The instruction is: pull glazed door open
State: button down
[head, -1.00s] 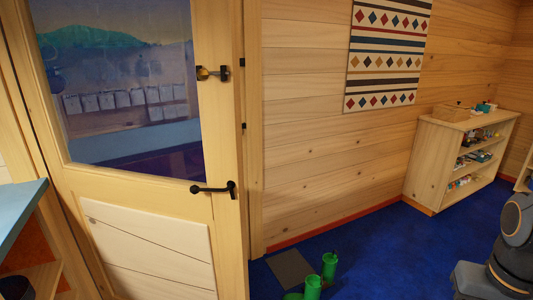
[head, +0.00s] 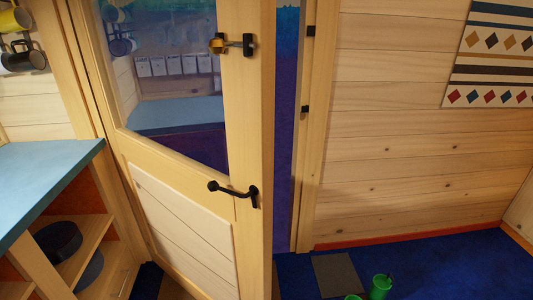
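The glazed door (head: 249,149) has a light wood frame, a glass pane above and a pale plank panel below. It stands ajar, with a gap between its right edge and the door frame (head: 325,120). A black lever handle (head: 233,193) sits on its right stile. A brass and black latch (head: 232,44) is fixed higher up on the same stile. My gripper is not in the head view.
A blue-topped shelf unit (head: 45,178) with dark pans stands at the left, close to the door's hinge side. Green boots (head: 379,287) and a grey mat (head: 336,272) lie on the blue floor at the right. Mugs hang upper left.

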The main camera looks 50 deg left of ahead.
aim_at(215, 245)
jog(key=u, duration=0.35)
jog(key=i, duration=0.75)
jog(key=u, duration=1.1)
jog(key=i, duration=0.55)
jog(key=u, duration=0.5)
